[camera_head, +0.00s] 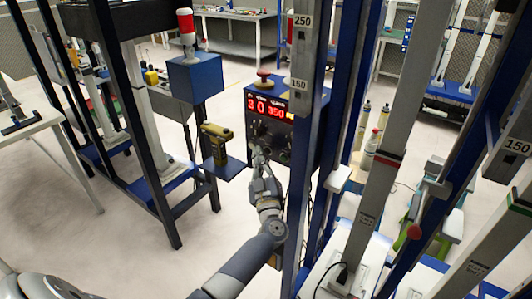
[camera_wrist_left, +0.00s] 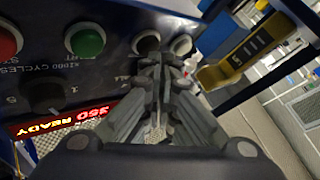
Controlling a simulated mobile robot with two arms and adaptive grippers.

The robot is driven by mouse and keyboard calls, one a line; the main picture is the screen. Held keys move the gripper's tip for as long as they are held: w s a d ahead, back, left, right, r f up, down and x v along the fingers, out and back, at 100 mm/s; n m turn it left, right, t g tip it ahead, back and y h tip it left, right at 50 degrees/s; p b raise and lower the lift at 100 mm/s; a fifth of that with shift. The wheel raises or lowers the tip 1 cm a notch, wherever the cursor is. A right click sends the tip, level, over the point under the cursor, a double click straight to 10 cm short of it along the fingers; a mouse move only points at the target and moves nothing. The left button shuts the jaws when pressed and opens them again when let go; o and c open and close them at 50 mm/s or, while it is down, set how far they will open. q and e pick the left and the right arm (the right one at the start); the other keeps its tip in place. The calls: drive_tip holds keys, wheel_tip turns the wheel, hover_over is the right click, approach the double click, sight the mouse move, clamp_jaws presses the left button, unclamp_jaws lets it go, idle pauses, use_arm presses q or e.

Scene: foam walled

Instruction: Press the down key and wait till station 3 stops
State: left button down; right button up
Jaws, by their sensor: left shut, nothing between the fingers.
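The dark control panel (camera_head: 282,135) stands on the blue frame in the middle of the head view. Its red display (camera_head: 268,107) shows a 3, a 0 and 350. In the left wrist view the display (camera_wrist_left: 62,122) reads "350 READY". A red button (camera_wrist_left: 8,42), a green button (camera_wrist_left: 86,41), a dark button (camera_wrist_left: 147,42) and a pale button (camera_wrist_left: 181,45) sit in a row there. I cannot read which is the down key. My left gripper (camera_head: 257,152) is shut and empty, its tips (camera_wrist_left: 162,60) close to the dark and pale buttons; contact is unclear. My right gripper is out of view.
Upright posts (camera_head: 305,60) rise close on the right. The floor at front left is clear.

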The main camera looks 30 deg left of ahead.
use_arm(q)
drive_tip(key=shift+w, duration=0.5)
idle(0.3)
idle(0.4)
drive_tip(key=shift+s+p, duration=0.65)
drive_tip(key=shift+s, duration=0.3)
drive_tip(key=s+p, duration=0.3)
drive_tip(key=s, duration=0.2)
drive_tip(key=shift+a, duration=0.2)
